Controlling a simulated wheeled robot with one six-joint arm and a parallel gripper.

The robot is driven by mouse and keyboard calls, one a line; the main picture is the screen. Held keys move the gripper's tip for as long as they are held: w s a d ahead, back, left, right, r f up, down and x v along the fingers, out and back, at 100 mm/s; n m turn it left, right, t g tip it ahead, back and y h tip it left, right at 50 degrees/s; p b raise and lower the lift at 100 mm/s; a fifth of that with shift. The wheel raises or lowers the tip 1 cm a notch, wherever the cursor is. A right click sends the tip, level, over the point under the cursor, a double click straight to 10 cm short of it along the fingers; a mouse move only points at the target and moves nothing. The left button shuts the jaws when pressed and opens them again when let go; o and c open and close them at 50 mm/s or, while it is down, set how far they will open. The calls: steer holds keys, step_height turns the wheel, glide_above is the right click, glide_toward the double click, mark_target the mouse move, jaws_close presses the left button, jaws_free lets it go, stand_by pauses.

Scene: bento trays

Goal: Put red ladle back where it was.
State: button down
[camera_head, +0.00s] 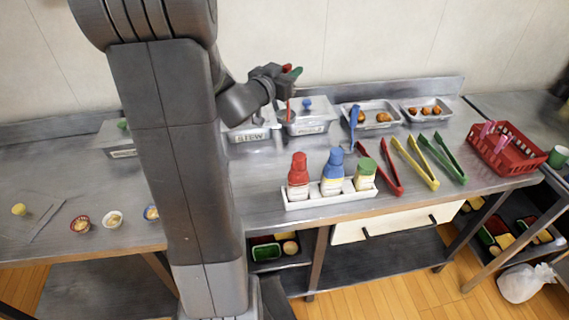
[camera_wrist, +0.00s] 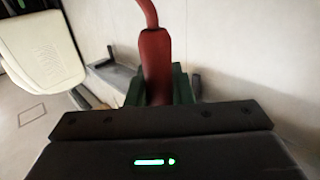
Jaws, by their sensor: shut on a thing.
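The red ladle's handle (camera_wrist: 155,62) stands between the green fingertips of my gripper (camera_wrist: 160,88) in the wrist view. In the head view my gripper (camera_head: 290,75) is shut on the red ladle (camera_head: 287,67), above the back of the counter. A thin red shaft (camera_head: 288,110) shows below the gripper, in front of a lidded pan with a blue knob (camera_head: 306,116). Left of it is a pan labelled STEW (camera_head: 249,134), partly hidden by my arm. The ladle's bowl cannot be made out. A blue ladle (camera_head: 353,120) rests at a food tray (camera_head: 376,120).
A white caddy (camera_head: 330,199) with red, blue and green-capped bottles stands at the front. Red (camera_head: 392,180), yellow (camera_head: 416,166) and green tongs (camera_head: 446,160) lie to its right. A red basket (camera_head: 530,157) is at the right. Bare counter lies between caddy and pans.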

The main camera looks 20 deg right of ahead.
mark_target(289, 117)
step_height(289, 117, down, 4)
steer(key=shift+w+f+b, duration=0.1)
steer(key=shift+b, duration=0.85)
step_height(289, 117, down, 10)
steer(key=shift+r+b, duration=0.1)
steer(key=shift+b, duration=0.5)
steer(key=shift+f, duration=0.2)
steer(key=c, duration=1.3)
jaws_free()
steer(key=shift+r, duration=0.1)
